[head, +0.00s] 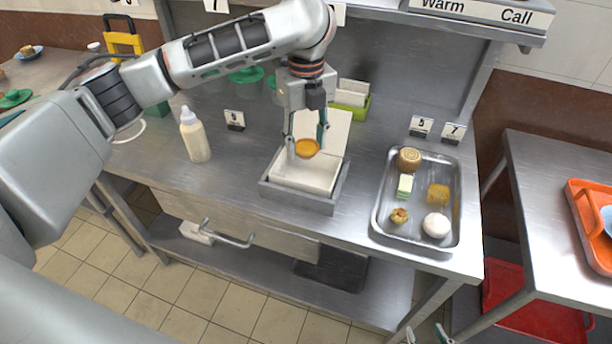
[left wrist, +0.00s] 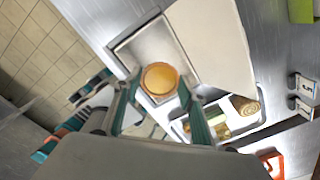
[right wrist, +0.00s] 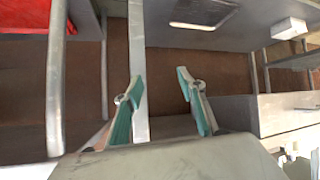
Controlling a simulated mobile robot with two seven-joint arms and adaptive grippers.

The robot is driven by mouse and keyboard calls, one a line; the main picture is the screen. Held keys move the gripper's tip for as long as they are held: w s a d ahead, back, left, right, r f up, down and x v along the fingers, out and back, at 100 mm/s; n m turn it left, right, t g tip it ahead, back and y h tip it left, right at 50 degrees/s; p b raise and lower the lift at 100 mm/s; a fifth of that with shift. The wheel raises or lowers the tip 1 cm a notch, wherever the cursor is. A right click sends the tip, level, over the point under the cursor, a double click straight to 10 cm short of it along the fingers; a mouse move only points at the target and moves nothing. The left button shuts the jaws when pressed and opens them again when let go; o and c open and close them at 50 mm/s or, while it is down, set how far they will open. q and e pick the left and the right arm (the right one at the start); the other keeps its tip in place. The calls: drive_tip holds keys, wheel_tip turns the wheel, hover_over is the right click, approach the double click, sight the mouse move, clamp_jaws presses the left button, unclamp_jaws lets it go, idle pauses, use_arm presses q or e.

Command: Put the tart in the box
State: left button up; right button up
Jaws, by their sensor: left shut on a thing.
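The tart (head: 307,148) is a small round orange-yellow pastry. My left gripper (head: 306,142) is shut on it and holds it over the open box (head: 301,185). The box is white inside, sits in a grey metal holder, and has its lid raised at the back. In the left wrist view the tart (left wrist: 160,78) is between the fingertips, with the box (left wrist: 133,48) beneath it. My right gripper (right wrist: 160,85) is open and empty, low in front of the counter; its fingertips show at the bottom edge of the head view (head: 428,335).
A metal tray (head: 377,215) with several pastries lies right of the box. A squeeze bottle (head: 195,135) stands to the left. Number cards (head: 421,126) stand behind the tray. A side table (head: 545,170) with an orange tray (head: 590,225) is at the far right.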

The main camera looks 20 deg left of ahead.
sight(306, 146)
use_arm(q)
wheel_tip(306, 146, down, 5)
drive_tip(key=shift+f+b, duration=0.15)
drive_tip(key=shift+b, duration=0.5)
drive_tip(key=shift+f, duration=0.7)
wheel_tip(306, 146, down, 4)
drive_tip(key=shift+r+b, duration=0.25)
drive_tip(key=shift+b, duration=0.6)
drive_tip(key=shift+r, duration=0.1)
drive_tip(key=o, duration=1.1)
wheel_tip(306, 146, up, 6)
drive_tip(key=shift+w+f+p, duration=0.1)
drive_tip(key=shift+f+p, duration=0.1)
drive_tip(key=shift+p, duration=0.95)
wheel_tip(306, 146, up, 6)
drive_tip(key=shift+f+p, duration=0.2)
drive_tip(key=shift+p, duration=0.65)
drive_tip(key=shift+r, duration=0.5)
use_arm(e)
drive_tip(key=shift+a+r, duration=0.1)
drive_tip(key=shift+r, duration=0.35)
drive_tip(key=shift+w+r, duration=0.15)
drive_tip(key=shift+r, duration=0.05)
